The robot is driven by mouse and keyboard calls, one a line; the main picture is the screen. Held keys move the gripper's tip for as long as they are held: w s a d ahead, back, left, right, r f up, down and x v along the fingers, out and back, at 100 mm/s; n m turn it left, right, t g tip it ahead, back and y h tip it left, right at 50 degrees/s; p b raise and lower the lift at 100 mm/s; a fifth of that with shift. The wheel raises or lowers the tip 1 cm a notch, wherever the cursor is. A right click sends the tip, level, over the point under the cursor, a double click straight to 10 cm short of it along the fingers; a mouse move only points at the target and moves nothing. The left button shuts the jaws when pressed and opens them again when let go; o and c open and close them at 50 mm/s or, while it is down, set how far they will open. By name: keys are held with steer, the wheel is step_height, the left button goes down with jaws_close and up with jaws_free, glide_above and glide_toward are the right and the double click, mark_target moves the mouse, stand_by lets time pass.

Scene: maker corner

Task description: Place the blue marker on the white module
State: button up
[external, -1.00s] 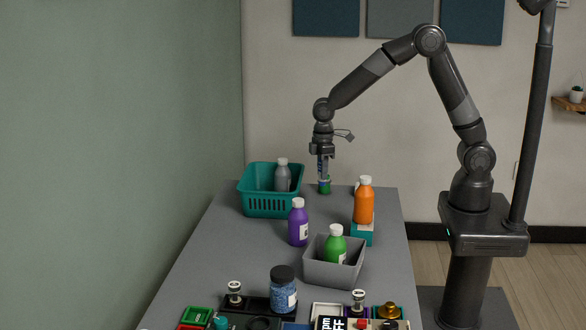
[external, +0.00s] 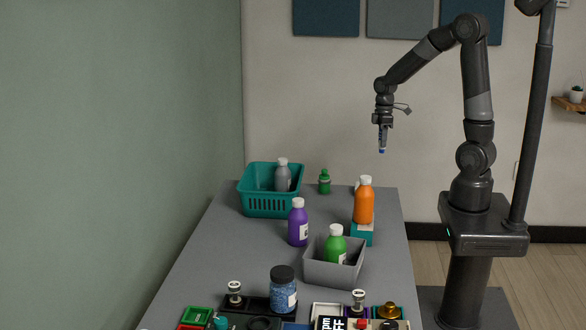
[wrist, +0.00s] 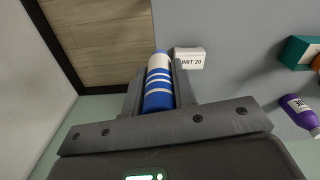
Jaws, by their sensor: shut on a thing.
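The blue marker (wrist: 158,85), blue with white bands, is held between the fingers of my gripper (wrist: 157,95) in the wrist view. In the external view my gripper (external: 383,128) is raised in the air past the table's far right, with the marker's blue tip (external: 382,151) pointing down. A white block (wrist: 189,57) with lettering ending in "IMIT 20" lies on the grey table in the wrist view, just right of the marker's end; I take it as the white module. In the external view only a pale sliver shows behind the orange bottle, perhaps this block.
An orange bottle (external: 364,205) stands on a teal block. A purple bottle (external: 298,225) and a grey bin (external: 331,274) with a green bottle are nearer.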

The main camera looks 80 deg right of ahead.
steer(key=shift+s+d, duration=0.3)
steer(key=shift+s, duration=0.3)
steer(key=shift+w+a+f, duration=1.15)
steer(key=shift+w+f, duration=0.3)
steer(key=shift+f, duration=0.4)
steer(key=shift+w+a+f, duration=1.15)
steer(key=shift+w+f, duration=0.3)
steer(key=shift+f, duration=0.35)
steer(key=shift+w+a+f, duration=1.15)
steer(key=shift+w+f, duration=0.3)
steer(key=shift+f, duration=0.4)
steer(key=shift+f, duration=0.15)
steer(key=o, duration=1)
